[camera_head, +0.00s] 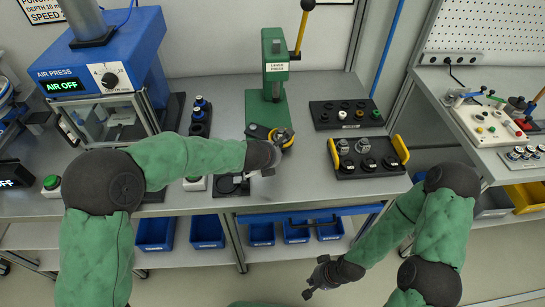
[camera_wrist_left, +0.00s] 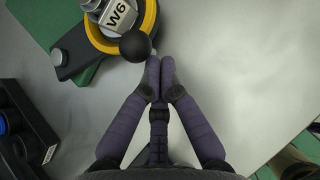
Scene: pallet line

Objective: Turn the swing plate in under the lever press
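The green lever press (camera_head: 275,70) stands at the back middle of the bench with its yellow lever (camera_head: 301,32) raised. In the head view the swing plate (camera_head: 289,143) sits at the front of the press base, out from under the ram. A black ball knob (camera_wrist_left: 135,46) is at its edge. My left gripper (camera_wrist_left: 160,66) has its fingertips together right beside the knob; nothing shows between them. My right gripper (camera_head: 312,284) hangs low in front of the bench, its fingers unclear.
A black tray with yellow handles (camera_head: 367,166) stands right of the plate, with a dark rack (camera_head: 346,114) behind it. The blue air press (camera_head: 100,55) stands at the left. A dark holder with blue-capped parts (camera_head: 200,117) is left of the lever press.

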